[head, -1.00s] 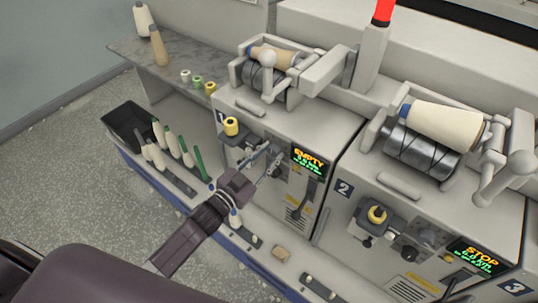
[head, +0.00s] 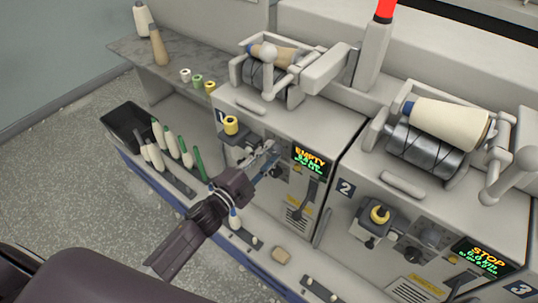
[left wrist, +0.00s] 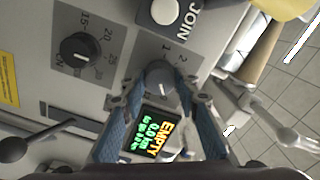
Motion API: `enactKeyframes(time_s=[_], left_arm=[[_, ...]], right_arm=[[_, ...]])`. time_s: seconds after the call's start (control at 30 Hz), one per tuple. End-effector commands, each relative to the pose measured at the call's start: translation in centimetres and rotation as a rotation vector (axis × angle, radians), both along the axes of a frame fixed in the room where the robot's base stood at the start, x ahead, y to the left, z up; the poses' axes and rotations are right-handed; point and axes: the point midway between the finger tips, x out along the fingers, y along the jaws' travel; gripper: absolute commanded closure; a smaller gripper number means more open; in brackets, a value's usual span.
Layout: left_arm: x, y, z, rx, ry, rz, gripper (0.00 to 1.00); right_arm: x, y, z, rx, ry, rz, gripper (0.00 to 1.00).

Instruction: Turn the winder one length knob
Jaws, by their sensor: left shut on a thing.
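Winder one (head: 285,205) is the left unit, with a lit display reading EMPTY (head: 310,160). In the left wrist view a round grey knob (left wrist: 160,74) stands on its panel, with scale marks 1 and 2 beside it. My left gripper (head: 268,158) is at this panel, just left of the display. In the left wrist view its two fingers (left wrist: 158,90) are shut on the grey knob, one on each side. In the head view the fingers hide the knob. My right gripper is not in view.
A black knob (left wrist: 80,48) with a 15-to-30 scale and a white JOIN button (left wrist: 165,12) are close to the grey knob. A lever (head: 308,190) hangs below the display. Winder two (head: 400,225) stands to the right. Several bobbins (head: 172,142) stand at the left.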

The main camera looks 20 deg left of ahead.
Motion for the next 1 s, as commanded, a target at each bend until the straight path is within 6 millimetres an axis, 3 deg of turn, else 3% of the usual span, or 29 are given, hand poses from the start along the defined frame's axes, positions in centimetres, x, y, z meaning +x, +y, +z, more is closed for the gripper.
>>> enactKeyframes(time_s=[0.3, 0.8, 0.83, 1.0], left_arm=[[-0.04, 0.0, -0.08, 0.096, -0.034, 0.0, 0.95], [-0.06, -0.01, -0.09, 0.11, -0.038, -0.001, 0.95], [-0.06, -0.01, -0.09, 0.11, -0.038, -0.001, 0.68], [-0.04, 0.0, -0.06, 0.11, -0.038, -0.001, 0.53]], right_arm=[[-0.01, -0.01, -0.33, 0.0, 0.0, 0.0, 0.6], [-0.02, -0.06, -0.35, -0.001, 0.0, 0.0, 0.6], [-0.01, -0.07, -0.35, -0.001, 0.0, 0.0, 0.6], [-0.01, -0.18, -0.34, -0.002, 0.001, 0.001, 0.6]])
